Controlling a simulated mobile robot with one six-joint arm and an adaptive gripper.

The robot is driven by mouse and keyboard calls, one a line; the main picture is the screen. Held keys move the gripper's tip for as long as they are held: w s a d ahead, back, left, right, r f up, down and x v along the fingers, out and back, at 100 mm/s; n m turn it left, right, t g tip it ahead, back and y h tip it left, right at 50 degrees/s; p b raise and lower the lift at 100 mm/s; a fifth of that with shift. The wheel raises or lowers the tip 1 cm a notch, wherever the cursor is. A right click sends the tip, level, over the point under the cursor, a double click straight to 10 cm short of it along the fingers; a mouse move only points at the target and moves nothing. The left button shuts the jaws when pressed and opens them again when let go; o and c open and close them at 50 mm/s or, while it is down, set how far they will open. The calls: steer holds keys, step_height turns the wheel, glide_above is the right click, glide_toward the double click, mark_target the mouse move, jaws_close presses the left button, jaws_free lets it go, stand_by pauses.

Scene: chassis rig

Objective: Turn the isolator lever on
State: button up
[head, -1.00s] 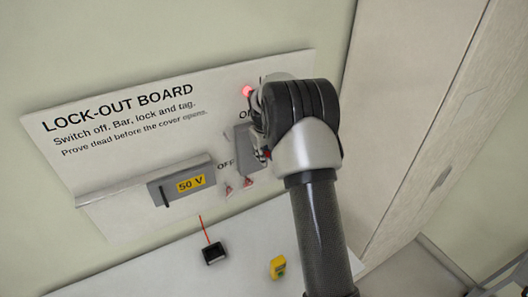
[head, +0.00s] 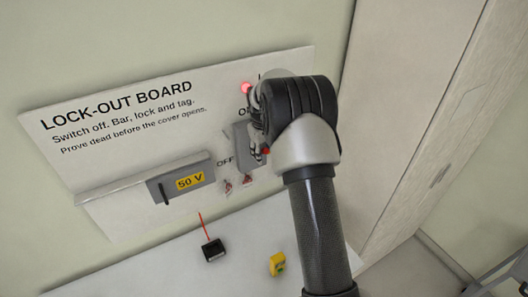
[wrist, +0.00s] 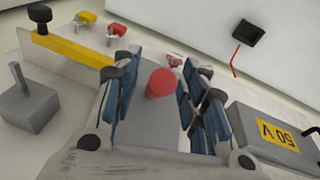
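The isolator is a grey box (head: 241,135) on the lock-out board (head: 120,125), partly behind my arm in the head view. The OFF label (head: 225,161) shows; the ON label is mostly hidden. In the wrist view a red round-ended grip (wrist: 160,83), apparently the isolator lever's, stands over a grey surface between my fingers. My gripper (wrist: 155,66) is open, with blue-padded fingers on either side of the grip. The grip looks nearer the left finger; contact cannot be told. In the head view my gripper (head: 258,152) is at the box's right side.
A red lamp (head: 246,87) glows above the isolator. A grey 50 V cover (head: 181,183) lies left of it. The wrist view shows a yellow bar (wrist: 75,50), a red padlock (wrist: 116,29) and a grey block with a post (wrist: 28,105). A black meter (head: 213,250) and yellow item (head: 278,264) lie below.

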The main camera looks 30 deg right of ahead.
steer(key=shift+r, duration=0.1)
steer(key=v, duration=1.2)
steer(key=s+a+f+t+b, duration=0.1)
steer(key=s+a+f+b, duration=0.1)
steer(key=s+a+b, duration=0.55)
steer(key=s+a+f+b, duration=0.3)
steer(key=s+a+b, duration=0.3)
steer(key=s+b, duration=0.3)
steer(key=s+a+f+b, duration=0.3)
steer(key=s+f+b, duration=0.4)
steer(key=s+f, duration=0.2)
steer(key=s+a+f+m+t+y+b, duration=0.1)
steer(key=s+a+f+b, duration=0.3)
steer(key=s+f+b, duration=0.3)
steer(key=s+f, duration=0.2)
steer(key=s, duration=0.1)
steer(key=shift+s+m+t+b, duration=0.3)
steer(key=shift+s, duration=0.05)
